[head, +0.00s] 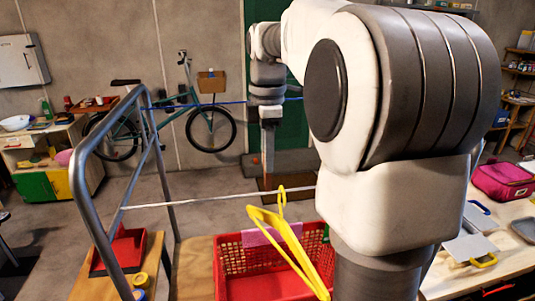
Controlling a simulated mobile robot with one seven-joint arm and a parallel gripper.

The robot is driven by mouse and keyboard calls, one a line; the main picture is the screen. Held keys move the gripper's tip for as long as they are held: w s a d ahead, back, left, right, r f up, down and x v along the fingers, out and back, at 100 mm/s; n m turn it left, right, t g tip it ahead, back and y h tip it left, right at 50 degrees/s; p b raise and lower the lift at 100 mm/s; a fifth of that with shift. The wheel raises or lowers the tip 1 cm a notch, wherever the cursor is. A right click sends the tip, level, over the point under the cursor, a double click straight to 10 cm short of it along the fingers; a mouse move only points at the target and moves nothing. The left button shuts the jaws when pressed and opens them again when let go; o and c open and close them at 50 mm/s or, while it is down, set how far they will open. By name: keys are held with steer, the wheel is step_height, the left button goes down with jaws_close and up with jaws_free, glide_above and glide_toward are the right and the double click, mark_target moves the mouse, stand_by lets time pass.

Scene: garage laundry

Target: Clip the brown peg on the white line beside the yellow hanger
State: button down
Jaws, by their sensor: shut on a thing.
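The white line (210,199) runs from the grey metal frame at left towards the right, where my arm hides its far end. The yellow hanger (283,238) hangs from it by its hook, tilted, above a red basket. My gripper (269,124) points down, above the white line in the picture and a little left of the hanger's hook. It is shut on a small, narrow brown thing (268,152), which looks like the brown peg. The peg looks apart from the white line; the depth between them is hard to tell.
A blue line (233,102) crosses behind my gripper. The red basket (232,262) is below the hanger. A table with a pink bag (503,183) is at right.

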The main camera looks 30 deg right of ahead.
steer(key=shift+f+b, duration=1.4)
steer(key=shift+f, duration=1.05)
steer(key=c, duration=0.6)
jaws_free()
steer(key=shift+c, duration=0.2)
steer(key=shift+r, duration=0.2)
step_height(320, 180, up, 17)
steer(key=shift+s+a+r+p, duration=0.1)
steer(key=shift+p, duration=1.15)
steer(key=s+a+f+m+t+b, duration=0.1)
steer(key=s+a+f+m, duration=0.3)
steer(key=s+f+m, duration=0.1)
steer(key=s+a+f+m+t, duration=0.2)
steer(key=s+a+f+m, duration=0.2)
steer(key=s+f, duration=0.3)
steer(key=s+a+f+m+t+b, duration=0.1)
steer(key=s+a+f+m, duration=0.3)
steer(key=f, duration=0.5)
steer(key=shift+s+a+f+m+t+b, duration=0.1)
steer(key=shift+s+f+m+t+b, duration=0.1)
steer(key=shift+s+m+t, duration=0.35)
steer(key=shift+s+a+f+m+t+b, duration=0.1)
steer(key=shift+s+f+m+t, duration=0.2)
steer(key=shift+s, duration=0.4)
steer(key=shift+r, duration=0.1)
